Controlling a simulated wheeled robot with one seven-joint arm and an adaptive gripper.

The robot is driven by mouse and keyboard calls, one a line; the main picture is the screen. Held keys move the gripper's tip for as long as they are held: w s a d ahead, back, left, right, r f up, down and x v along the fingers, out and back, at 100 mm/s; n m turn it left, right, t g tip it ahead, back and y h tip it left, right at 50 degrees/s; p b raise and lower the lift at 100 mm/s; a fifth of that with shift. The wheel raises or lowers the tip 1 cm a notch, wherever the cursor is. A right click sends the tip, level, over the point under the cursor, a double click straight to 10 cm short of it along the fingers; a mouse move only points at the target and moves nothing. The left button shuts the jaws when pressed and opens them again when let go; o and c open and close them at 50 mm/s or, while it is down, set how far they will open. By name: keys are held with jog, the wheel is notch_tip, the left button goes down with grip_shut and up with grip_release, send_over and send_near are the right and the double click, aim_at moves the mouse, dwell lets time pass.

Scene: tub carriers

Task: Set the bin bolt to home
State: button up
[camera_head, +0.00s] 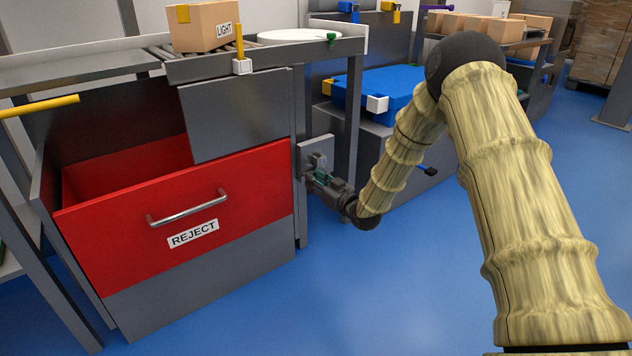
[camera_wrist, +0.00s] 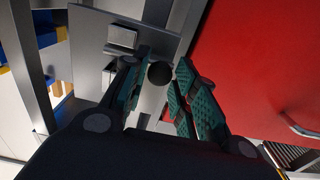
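The bin bolt shows as a round black knob (camera_wrist: 160,73) in front of a grey metal plate (camera_wrist: 88,38) in the wrist view. The plate (camera_head: 318,146) stands just right of the red REJECT bin (camera_head: 245,190) in the head view. My gripper (camera_wrist: 160,85) points at the plate, its teal-padded fingers apart on either side of the knob. I see no clear contact with the knob. In the head view my gripper (camera_head: 318,180) is close to the plate and hides the knob. A small grey block (camera_wrist: 122,38) sits on the plate.
The red bin has a handle (camera_head: 187,207) and stands partly open under a grey panel (camera_head: 238,113). A table leg (camera_head: 352,125) stands right behind the plate. A blue tub (camera_head: 375,93) lies farther right. The blue floor in front is clear.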

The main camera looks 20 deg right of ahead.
grip_shut()
jog(key=shift+s+a+f+p, duration=0.1)
jog(key=shift+s+a+p, duration=0.25)
jog(key=shift+a+p, duration=0.45)
jog(key=shift+s+a+r+p, duration=0.1)
jog(key=shift+s+a+p, duration=0.2)
jog(key=shift+a+p, duration=0.45)
jog(key=shift+s+a+f+p, duration=0.1)
jog(key=shift+s+a+p, duration=0.35)
jog(key=shift+a, duration=0.6)
jog(key=shift+w, duration=0.1)
jog(key=o, duration=0.6)
grip_release()
jog(key=shift+a, duration=0.1)
jog(key=shift+d, duration=0.2)
